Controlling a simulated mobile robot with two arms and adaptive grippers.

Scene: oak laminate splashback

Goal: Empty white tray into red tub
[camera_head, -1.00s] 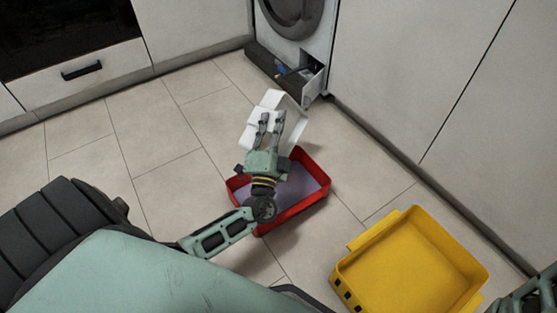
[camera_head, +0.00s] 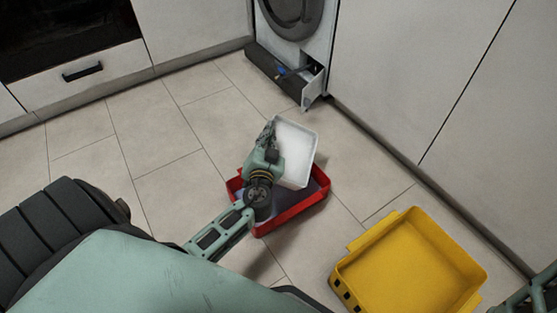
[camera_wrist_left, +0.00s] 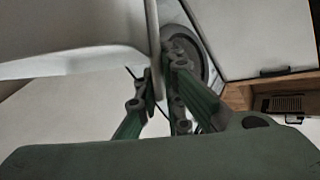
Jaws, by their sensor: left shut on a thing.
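My left gripper (camera_head: 269,134) is shut on the left edge of the white tray (camera_head: 296,151). The tray is held above the far side of the red tub (camera_head: 300,208), with its pale, bare-looking inside facing the head camera. The tub stands on the floor, and a flat greyish-lilac surface shows inside it; I cannot tell whether that is liquid or the tub's floor. The tray and my arm hide part of the tub. In the left wrist view, the gripper (camera_wrist_left: 160,85) pinches the tray's wall (camera_wrist_left: 75,58). My right gripper is out of view.
A yellow crate (camera_head: 347,282) stands on the floor at the lower right. A washing machine (camera_head: 318,48) with an open lower compartment (camera_head: 312,86) stands at the back. White cabinets line the right and back. The tiled floor left of the tub is clear.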

